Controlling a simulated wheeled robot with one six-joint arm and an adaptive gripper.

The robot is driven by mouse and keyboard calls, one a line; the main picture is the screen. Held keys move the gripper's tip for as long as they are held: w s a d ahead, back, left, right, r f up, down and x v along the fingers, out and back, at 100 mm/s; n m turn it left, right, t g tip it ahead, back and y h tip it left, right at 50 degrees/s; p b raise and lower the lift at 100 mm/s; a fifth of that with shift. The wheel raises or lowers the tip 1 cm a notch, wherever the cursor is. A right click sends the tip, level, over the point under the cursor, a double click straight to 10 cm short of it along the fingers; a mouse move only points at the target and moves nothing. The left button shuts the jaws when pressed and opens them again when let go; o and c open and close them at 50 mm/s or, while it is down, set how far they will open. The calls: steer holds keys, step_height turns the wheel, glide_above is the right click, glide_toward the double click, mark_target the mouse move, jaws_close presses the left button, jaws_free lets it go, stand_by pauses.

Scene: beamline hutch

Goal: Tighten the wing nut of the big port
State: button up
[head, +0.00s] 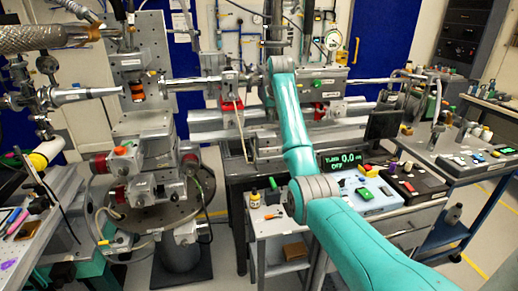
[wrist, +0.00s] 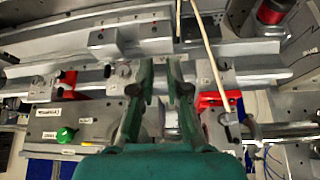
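My gripper (wrist: 162,66) shows in the wrist view as two green fingers with a narrow gap between them. It is open and nothing shows between the fingertips. The fingertips lie in front of a horizontal steel beam pipe (wrist: 90,80); I cannot tell whether they touch it. In the head view my arm's upper part hides the gripper. The beam pipe also shows in the head view (head: 196,83). I cannot make out the wing nut or tell which fitting is the big port in either view.
A green knob (wrist: 65,135) and a red mount (wrist: 220,100) flank the fingers. A pale cable (wrist: 207,50) runs close on the right. A grey rail (head: 205,120) lies below the pipe. A control panel (head: 368,192) and small cart (head: 275,222) stand in front.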

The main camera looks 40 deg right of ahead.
steer(key=w+a+f+t, duration=0.1)
steer(key=a+f, duration=0.4)
steer(key=f, duration=0.8)
steer(key=shift+w+n, duration=0.35)
steer(key=shift+n, duration=0.05)
